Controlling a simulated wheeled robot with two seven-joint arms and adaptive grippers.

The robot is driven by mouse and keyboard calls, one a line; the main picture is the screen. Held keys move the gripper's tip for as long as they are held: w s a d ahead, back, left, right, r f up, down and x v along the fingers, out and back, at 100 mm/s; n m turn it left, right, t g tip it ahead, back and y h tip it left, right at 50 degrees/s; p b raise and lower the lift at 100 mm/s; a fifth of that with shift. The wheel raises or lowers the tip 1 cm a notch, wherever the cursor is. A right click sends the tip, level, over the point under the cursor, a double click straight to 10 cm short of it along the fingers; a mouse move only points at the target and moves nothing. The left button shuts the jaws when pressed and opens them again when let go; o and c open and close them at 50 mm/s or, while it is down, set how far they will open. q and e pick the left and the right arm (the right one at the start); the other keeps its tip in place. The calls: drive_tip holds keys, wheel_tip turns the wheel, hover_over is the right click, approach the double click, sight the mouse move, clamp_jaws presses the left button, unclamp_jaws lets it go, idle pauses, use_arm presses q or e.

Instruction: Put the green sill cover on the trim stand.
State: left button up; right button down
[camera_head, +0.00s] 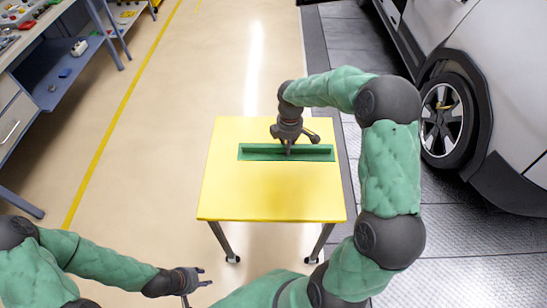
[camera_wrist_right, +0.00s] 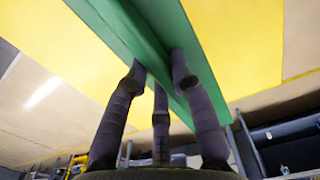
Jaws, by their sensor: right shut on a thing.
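The green sill cover (camera_head: 265,152) is a long, narrow strip with a raised lip, lying crosswise over the yellow top of a wheeled stand (camera_head: 270,195). I cannot tell if it touches the top. My right gripper (camera_head: 289,150) reaches down to the middle of the cover and is shut on it. In the right wrist view the cover (camera_wrist_right: 150,50) runs diagonally between the fingers (camera_wrist_right: 158,80), with the yellow top behind it. My left gripper (camera_head: 203,277) is empty, with its fingers spread, in front of the stand at the lower left.
A grey workbench (camera_head: 40,75) with tools stands at the upper left. A silver car (camera_head: 510,80) with its wheel (camera_head: 447,120) is on the right. The front of the yellow top is bare, and the floor (camera_head: 150,140) left of it is clear.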

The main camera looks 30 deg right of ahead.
drive_tip(key=s+a+f+b, duration=0.2)
drive_tip(key=s+a+f, duration=0.25)
drive_tip(key=a, duration=0.25)
drive_tip(key=b, duration=0.2)
hover_over(271, 200)
drive_tip(key=f, duration=0.4)
drive_tip(key=shift+w+d+f, duration=0.1)
drive_tip(key=shift+d+f, duration=0.15)
drive_tip(key=shift+d, duration=0.05)
drive_tip(key=shift+a+f, duration=0.15)
drive_tip(key=shift+f, duration=0.1)
drive_tip(key=shift+a+f+b, duration=0.15)
drive_tip(key=shift+f+b, duration=0.75)
drive_tip(key=shift+f, duration=0.8)
drive_tip(key=shift+s, duration=0.2)
drive_tip(key=shift+f, duration=0.15)
drive_tip(key=c, duration=1.1)
unclamp_jaws()
drive_tip(key=shift+o, duration=0.2)
